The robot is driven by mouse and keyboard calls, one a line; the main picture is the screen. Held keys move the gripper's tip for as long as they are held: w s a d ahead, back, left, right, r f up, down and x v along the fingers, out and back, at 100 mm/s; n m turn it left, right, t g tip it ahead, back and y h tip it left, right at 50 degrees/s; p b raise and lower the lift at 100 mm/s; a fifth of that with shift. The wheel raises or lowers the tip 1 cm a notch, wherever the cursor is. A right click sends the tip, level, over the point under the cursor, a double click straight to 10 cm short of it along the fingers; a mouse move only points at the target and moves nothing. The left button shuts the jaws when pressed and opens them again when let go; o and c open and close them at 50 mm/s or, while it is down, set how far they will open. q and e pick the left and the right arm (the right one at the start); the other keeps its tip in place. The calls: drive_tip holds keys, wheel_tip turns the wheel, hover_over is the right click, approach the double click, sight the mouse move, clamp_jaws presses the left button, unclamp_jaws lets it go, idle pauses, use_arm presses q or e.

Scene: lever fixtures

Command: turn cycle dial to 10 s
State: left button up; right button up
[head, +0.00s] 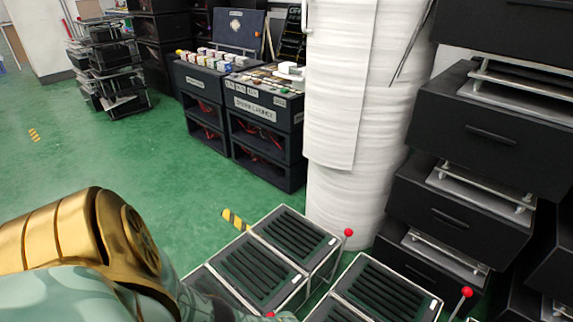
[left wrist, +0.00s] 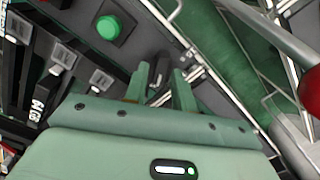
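In the left wrist view my left gripper (left wrist: 161,84) has its two green fingers apart, pointing at a dark panel. A small dark part (left wrist: 158,92), possibly the cycle dial's knob, shows between the fingers. I cannot tell whether they touch it. No dial marks or 10 s label can be read. A round green button (left wrist: 107,27) sits on the panel to the upper left of the fingers. In the head view only my gold and teal left arm shows at the lower left, and the left gripper is hidden. My right gripper is in neither view.
Several light square parts (left wrist: 63,56) line the panel's left. A red lever ball (left wrist: 311,90) is close at the right. The head view shows slatted boxes (head: 292,238), red-tipped levers (head: 348,232), a white wrapped column (head: 342,190), dark drawers (head: 490,130) and open green floor (head: 130,160).

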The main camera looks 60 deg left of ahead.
use_arm(q)
clamp_jaws()
drive_tip(key=n, duration=0.5)
drive_tip(key=shift+a+n+p, duration=0.15)
drive_tip(key=shift+n+p, duration=0.15)
drive_tip(key=shift+n, duration=0.1)
drive_tip(key=n, duration=0.5)
drive_tip(key=shift+a, duration=0.15)
drive_tip(key=shift+n, duration=0.5)
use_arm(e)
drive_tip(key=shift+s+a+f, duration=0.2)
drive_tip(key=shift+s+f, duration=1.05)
